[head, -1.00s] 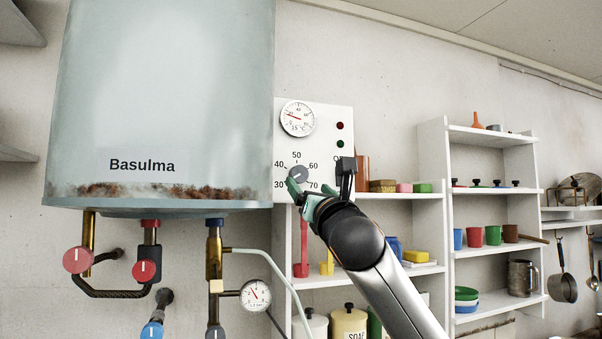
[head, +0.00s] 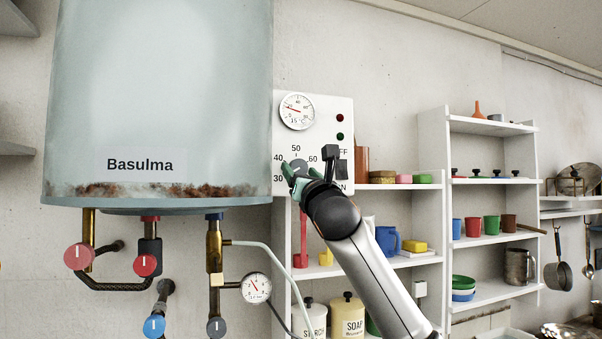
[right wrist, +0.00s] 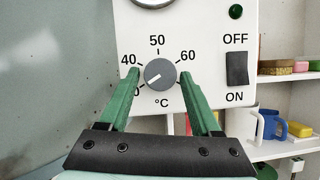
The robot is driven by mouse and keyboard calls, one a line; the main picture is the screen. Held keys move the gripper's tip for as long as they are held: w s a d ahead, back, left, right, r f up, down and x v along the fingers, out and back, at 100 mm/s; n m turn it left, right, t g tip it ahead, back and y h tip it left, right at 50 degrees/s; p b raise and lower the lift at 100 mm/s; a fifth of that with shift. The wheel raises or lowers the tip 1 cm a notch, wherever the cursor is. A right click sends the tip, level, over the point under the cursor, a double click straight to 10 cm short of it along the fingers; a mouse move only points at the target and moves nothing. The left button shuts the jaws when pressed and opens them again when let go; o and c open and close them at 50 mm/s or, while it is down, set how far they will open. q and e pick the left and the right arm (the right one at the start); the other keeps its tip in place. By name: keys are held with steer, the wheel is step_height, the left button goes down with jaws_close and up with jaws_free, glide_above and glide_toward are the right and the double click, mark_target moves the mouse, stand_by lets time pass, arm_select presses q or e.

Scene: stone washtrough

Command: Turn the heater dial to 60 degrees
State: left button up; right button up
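The grey heater dial (head: 299,165) is on the white control panel (head: 340,112) right of the boiler. In the right wrist view the dial (right wrist: 160,74) shows its white pointer line aimed lower left, towards the 30 end of the scale. The 40, 50 and 60 labels are readable; the 30 is partly hidden by a finger. My right gripper (right wrist: 160,75) is open, its green fingers on either side of the dial, with visible gaps to it. In the head view my right gripper (head: 298,182) overlaps the dial's lower part. My left gripper is not in view.
A black OFF/ON rocker switch (right wrist: 237,68) sits right of the dial. The boiler (head: 160,90) is close on the left. A round thermometer (head: 297,111) is above. Shelves (head: 420,187) with cups and jars stand to the right.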

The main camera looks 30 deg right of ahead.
jaws_close()
stand_by(0.3)
steer(key=shift+m, duration=0.3)
